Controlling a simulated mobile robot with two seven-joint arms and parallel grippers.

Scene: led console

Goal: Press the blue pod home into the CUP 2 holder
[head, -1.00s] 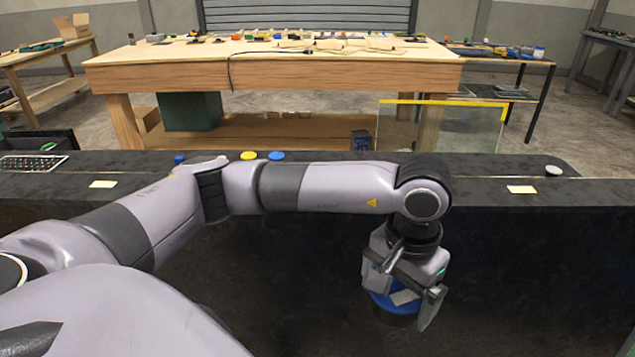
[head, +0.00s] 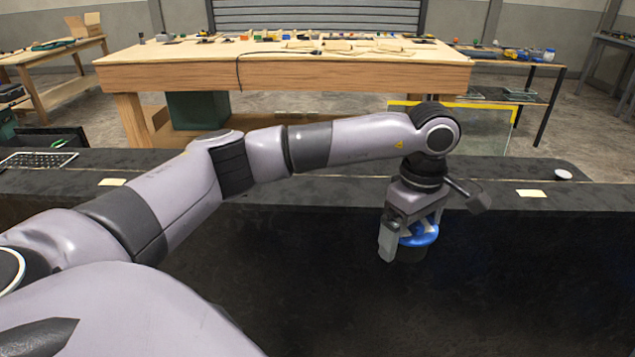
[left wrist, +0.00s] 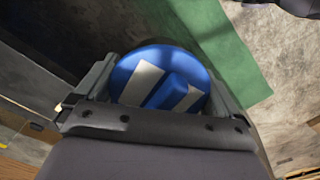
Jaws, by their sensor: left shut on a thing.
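The blue pod (head: 420,236) is a round blue piece with a dark lower part. My left gripper (head: 408,248) is shut on it and holds it in front of the black counter's front face. In the left wrist view the pod's blue top (left wrist: 185,60), with pale stripes and a raised blue bar, sits between the fingers of the left gripper (left wrist: 165,95). No holder marked CUP 2 can be made out; my left arm covers part of the counter top. My right gripper is not in view.
The black counter (head: 530,235) runs across the view, with pale labels (head: 531,193) and a small round pale piece (head: 563,174) on top. A clear panel with a yellow edge (head: 480,104) stands behind my arm. A wooden workbench (head: 270,75) is farther back.

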